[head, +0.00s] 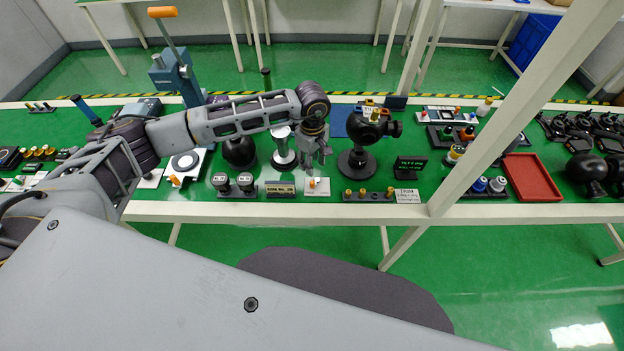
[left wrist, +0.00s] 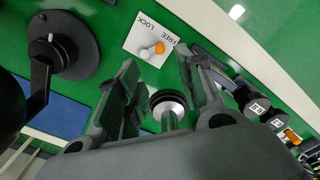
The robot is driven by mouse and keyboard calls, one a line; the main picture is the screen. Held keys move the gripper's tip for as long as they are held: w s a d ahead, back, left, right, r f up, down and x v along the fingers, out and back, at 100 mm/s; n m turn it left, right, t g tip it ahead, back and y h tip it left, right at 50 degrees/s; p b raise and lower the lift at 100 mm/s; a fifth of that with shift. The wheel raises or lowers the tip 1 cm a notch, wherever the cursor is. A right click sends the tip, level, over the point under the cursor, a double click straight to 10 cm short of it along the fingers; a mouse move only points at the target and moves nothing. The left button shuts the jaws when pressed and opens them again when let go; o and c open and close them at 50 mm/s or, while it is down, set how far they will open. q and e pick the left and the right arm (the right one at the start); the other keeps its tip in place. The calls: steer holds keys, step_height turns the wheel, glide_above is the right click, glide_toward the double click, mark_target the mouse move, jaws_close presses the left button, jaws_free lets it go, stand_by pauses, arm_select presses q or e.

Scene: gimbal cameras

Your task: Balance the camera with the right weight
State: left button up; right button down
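A black camera device (head: 366,125) with yellow parts on top sits on a round black stand (head: 357,163); the stand also shows at the left of the left wrist view (left wrist: 66,48). My left gripper (head: 316,160) is above a white FREE/LOCK plate (head: 317,192) with an orange-tipped lever. In the left wrist view my left gripper (left wrist: 157,62) is open and empty, pointing at that plate (left wrist: 140,38). Two labelled weights (head: 221,182) (head: 245,181) stand on a black rack to the left. Brass pieces (head: 368,192) sit on another rack. My right gripper is out of view.
A silver post (head: 283,148) stands just left of my left gripper. A black sign (head: 410,167), a red tray (head: 531,178) and knobs on a rack (head: 488,185) lie to the right. The white table edge (head: 270,211) runs in front.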

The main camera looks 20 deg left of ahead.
mark_target(312, 182)
arm_select(q)
step_height(312, 182, down, 9)
steer(key=shift+r+p, duration=0.15)
steer(key=shift+p, duration=0.5)
steer(key=shift+f, duration=0.9)
jaws_close()
